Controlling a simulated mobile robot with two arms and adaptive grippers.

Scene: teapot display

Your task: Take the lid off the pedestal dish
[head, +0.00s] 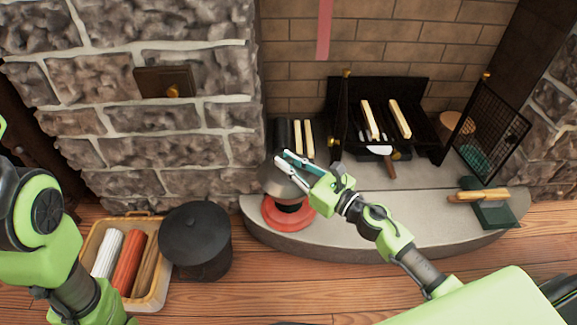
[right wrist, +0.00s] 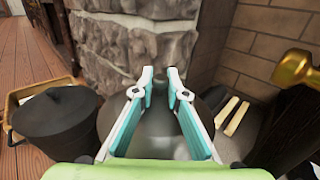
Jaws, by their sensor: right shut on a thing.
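The lid (head: 277,184) is a grey dome over the back part of the red pedestal dish (head: 273,220), which stands on the left end of the stone hearth. A dark part shows between dome and red rim. I cannot tell whether the lid touches the dish. My right gripper (head: 281,158) is shut on the lid at its top; the grip point itself is hard to see. In the right wrist view, the gripper (right wrist: 160,74) has the grey lid (right wrist: 158,132) beneath and between its fingers. My left arm shows at the left edge; its gripper is out of view.
A black lidded pot (head: 195,238) and a basket (head: 155,296) of rolls stand on the floor left of the hearth (head: 355,224). A stone wall (head: 150,140) rises behind.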

